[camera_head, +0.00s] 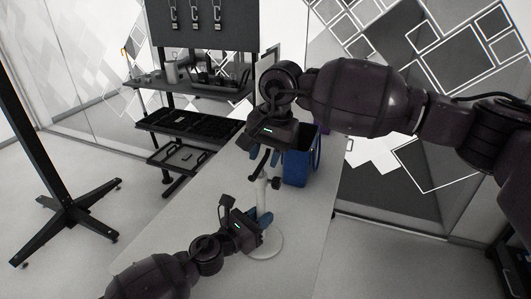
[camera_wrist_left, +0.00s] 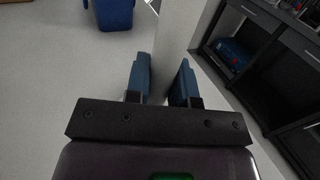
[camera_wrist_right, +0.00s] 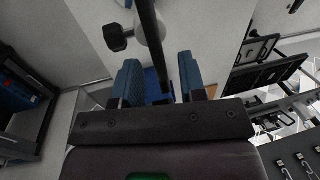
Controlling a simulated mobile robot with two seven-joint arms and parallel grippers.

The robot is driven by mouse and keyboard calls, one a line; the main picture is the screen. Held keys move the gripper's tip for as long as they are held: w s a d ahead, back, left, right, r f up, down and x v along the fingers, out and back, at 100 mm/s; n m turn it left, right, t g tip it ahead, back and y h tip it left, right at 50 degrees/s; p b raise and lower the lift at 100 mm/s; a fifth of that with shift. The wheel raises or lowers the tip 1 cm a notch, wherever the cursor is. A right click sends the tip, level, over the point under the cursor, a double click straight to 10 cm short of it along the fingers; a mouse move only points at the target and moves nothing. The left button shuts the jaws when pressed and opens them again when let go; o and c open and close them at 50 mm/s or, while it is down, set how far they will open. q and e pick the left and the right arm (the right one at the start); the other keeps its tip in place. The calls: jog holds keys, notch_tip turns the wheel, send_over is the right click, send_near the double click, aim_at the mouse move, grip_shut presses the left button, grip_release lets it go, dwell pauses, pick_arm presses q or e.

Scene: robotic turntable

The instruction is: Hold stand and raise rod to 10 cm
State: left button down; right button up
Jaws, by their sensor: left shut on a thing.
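A white stand with a round base (camera_head: 268,245) and an upright column (camera_head: 262,195) stands on the pale table. A black knob (camera_head: 276,183) sticks out near the column's top. My left gripper (camera_head: 259,217) is shut on the column low down; the white column (camera_wrist_left: 176,35) passes between its blue fingers in the left wrist view. My right gripper (camera_head: 265,155) is above the stand. In the right wrist view, a black rod (camera_wrist_right: 149,35) runs between its spread blue fingers with gaps beside it. The knob also shows there (camera_wrist_right: 117,37).
A blue bin (camera_head: 299,165) stands at the table's far right edge, close to my right gripper. A dark shelf unit (camera_head: 190,128) is behind the table on the left. A black upright frame (camera_head: 50,150) stands at far left. The table left of the stand is clear.

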aim_at(265, 159)
grip_shut()
notch_tip(265, 159, up, 10)
dwell(0.6)
grip_release()
